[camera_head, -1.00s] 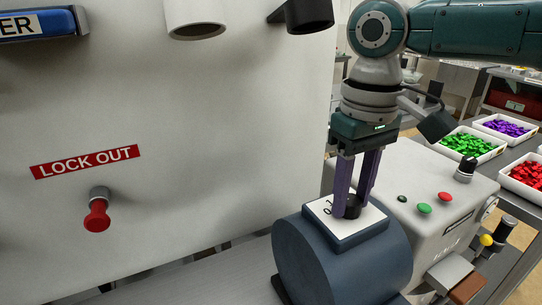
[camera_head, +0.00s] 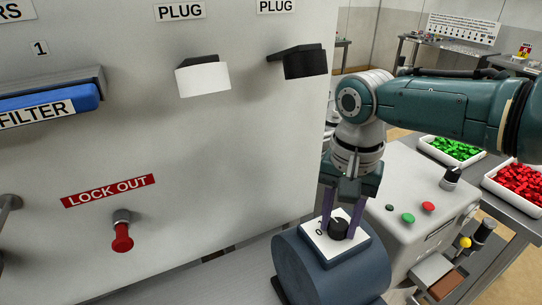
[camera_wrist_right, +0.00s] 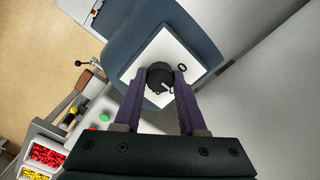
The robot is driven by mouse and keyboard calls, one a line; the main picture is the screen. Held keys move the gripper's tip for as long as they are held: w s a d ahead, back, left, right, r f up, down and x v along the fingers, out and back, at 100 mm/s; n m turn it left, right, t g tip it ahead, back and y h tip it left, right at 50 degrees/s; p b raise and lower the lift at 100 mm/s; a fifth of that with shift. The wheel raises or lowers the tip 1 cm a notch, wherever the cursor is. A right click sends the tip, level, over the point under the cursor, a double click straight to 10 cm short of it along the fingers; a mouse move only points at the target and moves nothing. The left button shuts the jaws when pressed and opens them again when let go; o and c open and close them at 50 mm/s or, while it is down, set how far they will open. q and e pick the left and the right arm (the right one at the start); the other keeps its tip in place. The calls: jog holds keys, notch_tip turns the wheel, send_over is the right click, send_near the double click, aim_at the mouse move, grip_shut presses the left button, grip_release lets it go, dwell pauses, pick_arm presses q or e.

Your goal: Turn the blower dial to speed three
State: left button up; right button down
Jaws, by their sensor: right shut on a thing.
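The blower dial (camera_head: 338,229) is a small black knob on a white plate (camera_head: 315,245) on top of the dark blue blower housing (camera_head: 312,277). A "0" and part of another mark show on the plate at the knob's left. My right gripper (camera_head: 341,228) points down from above and is shut on the dial, a purple finger on each side. In the right wrist view the dial (camera_wrist_right: 159,77) sits between the fingertips, with a pale pointer mark on it and a "0" beside it. The other speed marks are hidden or too small to read. My left gripper is out of view.
A grey control box (camera_head: 412,190) with green and red buttons stands right of the blower. A white panel with a red lock-out knob (camera_head: 122,237), a blue filter handle (camera_head: 45,105) and plugs rises at left. Bins of red (camera_head: 518,183) and green pieces are behind.

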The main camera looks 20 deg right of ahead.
jog(key=m+p, duration=0.1)
jog(key=m, duration=0.2)
jog(key=shift+r, duration=0.15)
jog(key=m+p, duration=0.1)
jog(key=m, duration=0.2)
jog(key=shift+m, duration=0.3)
jog(key=m, duration=0.3)
jog(key=shift+p, duration=0.35)
jog(key=shift+m, duration=1.3)
jog(key=shift+c, duration=2.4)
grip_release()
